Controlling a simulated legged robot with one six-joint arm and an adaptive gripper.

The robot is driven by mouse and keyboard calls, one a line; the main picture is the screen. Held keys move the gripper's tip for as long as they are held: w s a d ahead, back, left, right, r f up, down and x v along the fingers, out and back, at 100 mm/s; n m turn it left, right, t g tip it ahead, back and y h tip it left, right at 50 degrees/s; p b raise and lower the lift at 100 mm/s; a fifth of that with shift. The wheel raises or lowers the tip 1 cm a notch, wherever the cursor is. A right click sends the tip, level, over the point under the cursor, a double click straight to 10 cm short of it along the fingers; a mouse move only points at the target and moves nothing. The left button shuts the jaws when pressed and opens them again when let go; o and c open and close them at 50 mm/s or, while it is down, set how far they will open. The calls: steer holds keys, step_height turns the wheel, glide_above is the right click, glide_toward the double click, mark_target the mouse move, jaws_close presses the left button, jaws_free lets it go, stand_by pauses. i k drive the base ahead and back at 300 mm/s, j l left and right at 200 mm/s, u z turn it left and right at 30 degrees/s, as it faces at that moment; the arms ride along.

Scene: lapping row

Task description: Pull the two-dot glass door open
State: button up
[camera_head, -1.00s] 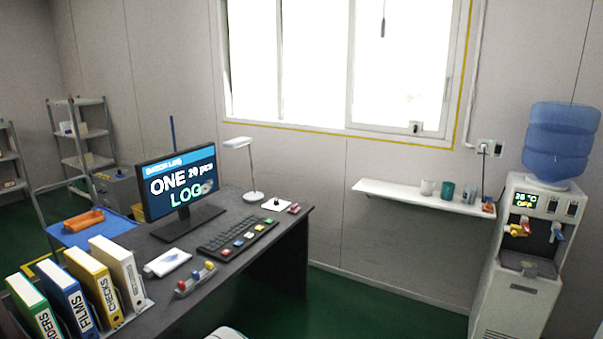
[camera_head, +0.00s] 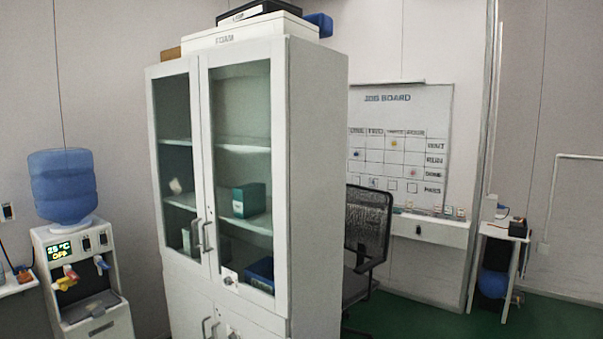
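A tall white cabinet (camera_head: 317,190) stands in the middle of the view. It has a left glass door (camera_head: 175,150) and a right glass door (camera_head: 243,130) side by side. Both look shut, with upright handles near their meeting edges: the left handle (camera_head: 195,235) and the right handle (camera_head: 207,237). A small white plate with a dark round spot (camera_head: 230,278) sits low on the right door. I cannot make out dot marks that tell which door is the two-dot one. Lower doors with handles show below, cut off by the frame. My gripper is not in view.
A water cooler (camera_head: 85,270) with a blue bottle stands left of the cabinet. A black mesh chair (camera_head: 368,225) stands close behind its right side. A job board (camera_head: 400,140) hangs over a white shelf (camera_head: 430,230). A small table (camera_head: 503,236) is at right. Green floor is clear at lower right.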

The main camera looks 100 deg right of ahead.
mark_target(276, 50)
steer(key=z, duration=3.05)
steer(key=i, duration=0.35)
steer(key=i+l+u, duration=0.1)
steer(key=i, duration=0.3)
steer(key=i+l+u, duration=0.1)
steer(key=i, duration=0.25)
